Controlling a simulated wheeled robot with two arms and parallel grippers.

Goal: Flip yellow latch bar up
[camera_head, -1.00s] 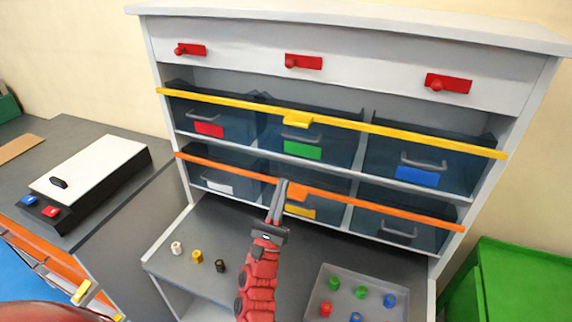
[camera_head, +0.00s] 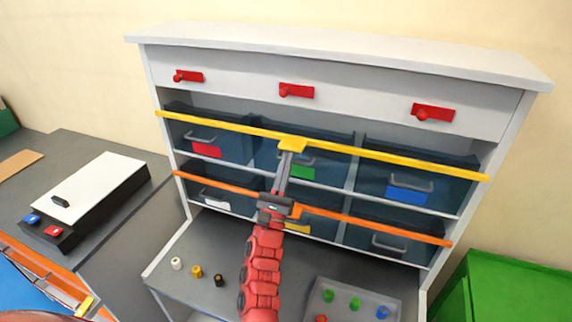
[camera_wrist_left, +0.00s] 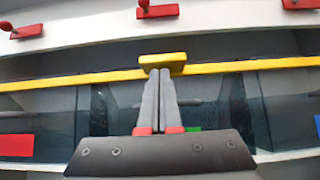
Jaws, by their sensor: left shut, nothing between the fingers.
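The yellow latch bar (camera_head: 400,161) runs across the front of the upper row of bins, with a yellow tab (camera_head: 292,143) at its middle. The bar also shows in the left wrist view (camera_wrist_left: 240,66), with its tab (camera_wrist_left: 162,60) straight ahead of my fingers. My left gripper (camera_head: 286,156) is shut and empty. Its fingertips (camera_wrist_left: 159,72) are at the lower edge of the tab; I cannot tell whether they touch it. My fingers and wrist hide part of the middle bins. My right gripper is not in view.
An orange bar (camera_head: 375,223) crosses the lower bins, behind my left wrist. Red latches (camera_head: 297,91) line the cabinet top. A tray (camera_head: 340,300) with coloured pegs and several loose pegs (camera_head: 196,271) are on the lower shelf. A green box (camera_head: 490,290) stands right.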

